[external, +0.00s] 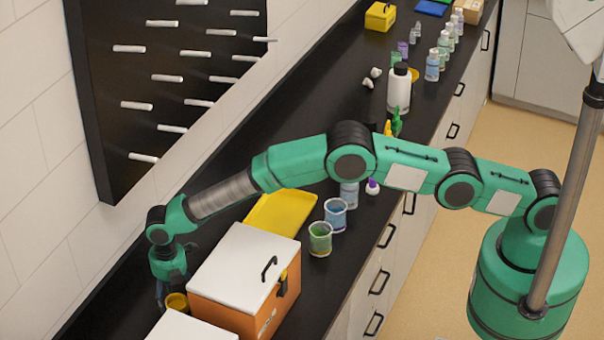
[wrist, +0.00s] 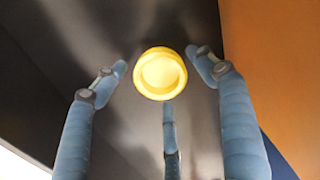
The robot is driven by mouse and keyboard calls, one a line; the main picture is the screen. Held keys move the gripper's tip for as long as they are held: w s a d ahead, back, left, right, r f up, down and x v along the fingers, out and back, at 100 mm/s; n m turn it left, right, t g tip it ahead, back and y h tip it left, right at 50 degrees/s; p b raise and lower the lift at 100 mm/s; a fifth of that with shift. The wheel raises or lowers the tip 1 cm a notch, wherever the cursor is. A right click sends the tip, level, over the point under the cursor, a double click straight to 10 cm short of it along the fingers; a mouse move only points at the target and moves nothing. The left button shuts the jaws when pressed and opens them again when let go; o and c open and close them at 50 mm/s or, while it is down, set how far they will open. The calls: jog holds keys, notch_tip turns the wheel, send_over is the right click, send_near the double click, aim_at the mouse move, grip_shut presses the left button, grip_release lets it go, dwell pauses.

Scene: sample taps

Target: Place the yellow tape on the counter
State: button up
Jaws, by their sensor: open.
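The yellow tape (external: 177,303) is a small round ring at the lower left of the external view, beside the orange box. In the wrist view the yellow tape (wrist: 160,73) shows face-on between the fingertips, over the dark counter. My gripper (external: 163,290) points down at the black counter (external: 310,98), just left of the tape in the external view. Its blue-grey fingers are spread open, with visible gaps to the tape on left and right. The third finger comes up just below the tape. I cannot tell whether the tape rests flat on the counter.
An orange box with a white lid (external: 238,262) stands close right of my gripper; its orange wall (wrist: 270,60) fills the wrist view's right side. Another white lid (external: 190,329) is in front. A yellow tray (external: 272,215) and green (external: 320,240) and blue (external: 335,215) beakers stand beyond.

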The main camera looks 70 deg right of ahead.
aim_at(177, 306)
notch_tip(177, 306, up, 12)
dwell(0.6)
dwell(0.5)
jog(key=shift+r, duration=0.1)
